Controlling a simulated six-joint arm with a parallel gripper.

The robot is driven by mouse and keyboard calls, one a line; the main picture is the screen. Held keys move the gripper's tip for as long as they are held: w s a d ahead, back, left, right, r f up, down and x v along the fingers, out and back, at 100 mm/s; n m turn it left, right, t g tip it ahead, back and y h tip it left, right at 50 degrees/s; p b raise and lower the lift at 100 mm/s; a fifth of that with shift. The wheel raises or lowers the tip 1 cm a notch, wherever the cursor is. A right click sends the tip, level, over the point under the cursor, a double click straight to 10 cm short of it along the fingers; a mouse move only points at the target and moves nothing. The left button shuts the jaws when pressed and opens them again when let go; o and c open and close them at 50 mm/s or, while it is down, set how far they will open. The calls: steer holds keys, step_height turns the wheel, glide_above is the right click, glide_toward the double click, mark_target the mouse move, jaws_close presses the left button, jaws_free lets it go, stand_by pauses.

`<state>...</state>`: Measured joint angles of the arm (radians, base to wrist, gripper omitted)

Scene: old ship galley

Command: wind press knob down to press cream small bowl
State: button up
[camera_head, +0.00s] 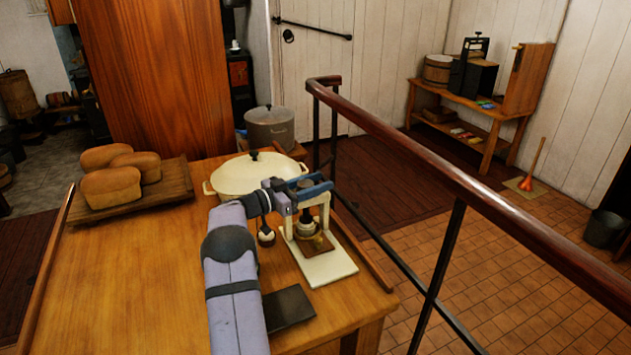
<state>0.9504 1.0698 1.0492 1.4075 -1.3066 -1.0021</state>
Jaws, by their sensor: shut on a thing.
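The press stands at the right end of the wooden table, with a pale base plate (331,267) and an upright cream frame (325,213). My gripper (309,186) is at the top of the press, shut on the press knob, which is mostly hidden by the gripper. Under it, inside the frame, is a dark pressing part with a small cream piece (306,227), which may be the cream small bowl. A brown block lies below it. I cannot tell whether the pressing part touches the bowl.
A cream lidded pot (240,178) stands close behind my gripper. A bread board (165,192) with loaves is at the left. A dark flat slab (289,308) lies beside my arm. A railing (440,185) runs close on the right. The table's left middle is clear.

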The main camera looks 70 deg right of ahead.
mark_target(298, 188)
steer(key=shift+s+m+g+y, duration=0.1)
steer(key=shift+m+g+y, duration=0.3)
steer(key=shift+m+g, duration=0.1)
steer(key=shift+s+a+r+g+y, duration=0.1)
steer(key=shift+r+g+y, duration=0.05)
steer(key=shift+g+y, duration=0.2)
steer(key=o, duration=1)
steer(key=shift+o, duration=0.2)
steer(key=shift+w+a, duration=0.35)
steer(key=shift+w, duration=0.05)
steer(key=shift+b+v, duration=1.2)
steer(key=shift+v, duration=2)
steer(key=shift+s, duration=0.1)
